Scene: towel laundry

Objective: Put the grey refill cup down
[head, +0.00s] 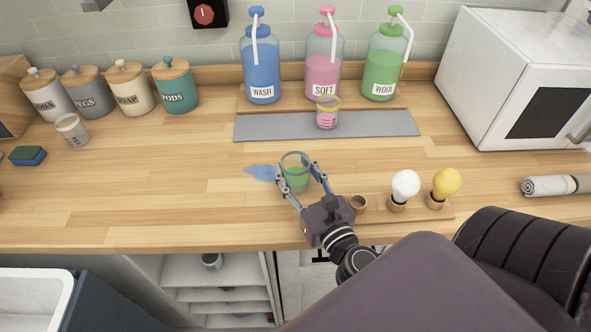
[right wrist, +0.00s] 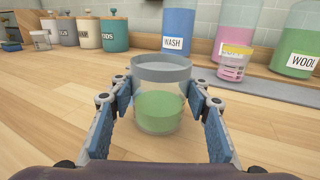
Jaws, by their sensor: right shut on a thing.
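The grey refill cup (head: 296,172) is clear with a grey rim and holds green liquid. My right gripper (head: 299,175) is shut on it, with one finger on each side. In the right wrist view the cup (right wrist: 160,92) stands upright between the fingers (right wrist: 160,112). Its base is at or very near the wooden counter (head: 170,190); I cannot tell whether it touches. My left gripper is not in view.
A blue spill (head: 262,173) lies just left of the cup. A yellow-rimmed cup (head: 327,117) with pink liquid stands on the grey mat (head: 275,127) before the dispensers. The counter left of the spill is clear.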

